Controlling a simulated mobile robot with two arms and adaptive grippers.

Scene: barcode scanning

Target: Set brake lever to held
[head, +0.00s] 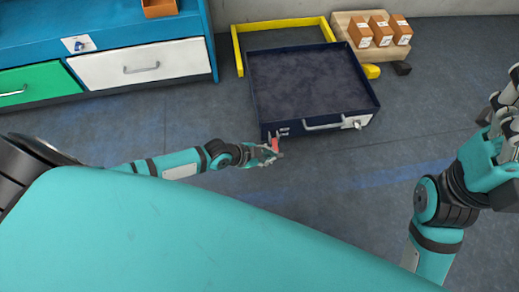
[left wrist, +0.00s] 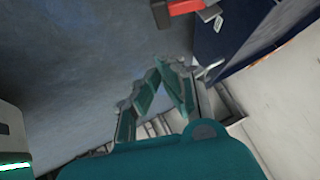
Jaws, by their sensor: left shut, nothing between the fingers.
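The brake lever (head: 275,143) has a red grip and sits at the front left corner of the dark blue cart (head: 312,85). In the left wrist view the red lever (left wrist: 184,7) shows at the top edge, partly cut off, beside the cart's blue side (left wrist: 237,27). My left gripper (head: 272,156) is right at the lever in the head view; its fingers (left wrist: 167,72) are shut and empty, apart from the red part in the wrist view. Whether they touch the lever elsewhere I cannot tell. My right gripper (head: 500,112) is at the right edge, partly cut off, away from the cart.
A yellow frame (head: 237,52) borders the cart's back and left. A wooden pallet (head: 345,26) with orange-brown boxes (head: 380,31) stands behind right. A blue cabinet (head: 130,32) with a green and a white drawer (head: 115,66) is at left. Floor in front is clear.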

